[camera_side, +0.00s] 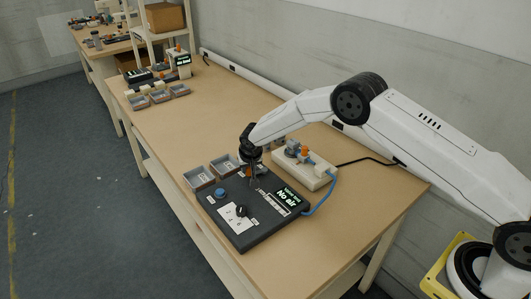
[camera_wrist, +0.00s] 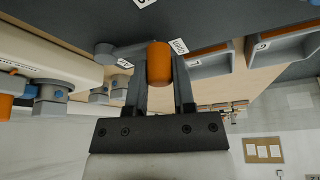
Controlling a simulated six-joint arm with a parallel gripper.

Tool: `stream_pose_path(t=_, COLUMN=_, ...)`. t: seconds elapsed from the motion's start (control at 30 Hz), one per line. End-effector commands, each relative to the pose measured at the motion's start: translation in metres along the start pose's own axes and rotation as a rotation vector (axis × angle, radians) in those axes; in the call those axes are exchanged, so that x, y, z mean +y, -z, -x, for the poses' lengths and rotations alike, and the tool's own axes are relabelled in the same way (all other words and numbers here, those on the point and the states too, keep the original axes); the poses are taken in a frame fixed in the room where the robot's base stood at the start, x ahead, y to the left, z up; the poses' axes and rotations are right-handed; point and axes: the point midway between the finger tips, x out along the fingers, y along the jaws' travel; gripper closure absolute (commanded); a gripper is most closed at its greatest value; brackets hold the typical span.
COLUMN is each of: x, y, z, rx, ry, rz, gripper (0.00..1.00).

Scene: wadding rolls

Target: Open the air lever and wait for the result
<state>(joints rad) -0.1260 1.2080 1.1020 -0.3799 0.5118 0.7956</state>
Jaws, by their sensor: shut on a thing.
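In the wrist view, my gripper (camera_wrist: 159,85) is shut on an orange cylindrical handle (camera_wrist: 159,63), with one dark finger on either side. A grey arm with a rounded end (camera_wrist: 108,52) lies beside the handle; I take this to be the air lever. In the side view, my gripper (camera_side: 254,181) reaches down at the far side of the dark control panel (camera_side: 244,240), and it hides the handle there. The panel's display (camera_side: 287,195) reads "No air" in large letters; the smaller line above is hard to read.
The panel has a blue button (camera_side: 220,193) and a black dial (camera_side: 240,211). Grey trays (camera_side: 199,178) stand behind it. A pale block (camera_side: 318,174) with fittings and a blue hose (camera_side: 326,197) is close to my gripper's right. The bench beyond is partly clear.

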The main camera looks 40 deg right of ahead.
Motion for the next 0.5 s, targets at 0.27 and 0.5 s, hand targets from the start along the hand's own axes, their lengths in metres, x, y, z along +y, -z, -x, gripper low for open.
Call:
stream_pose_path(t=0.27, x=-0.001, y=0.007, z=-0.005, rx=-0.002, ry=-0.065, rz=-0.155, gripper=1.00)
stream_pose_path(t=0.5, x=0.000, y=0.012, z=-0.007, rx=-0.002, ry=-0.104, rz=-0.247, gripper=1.00)
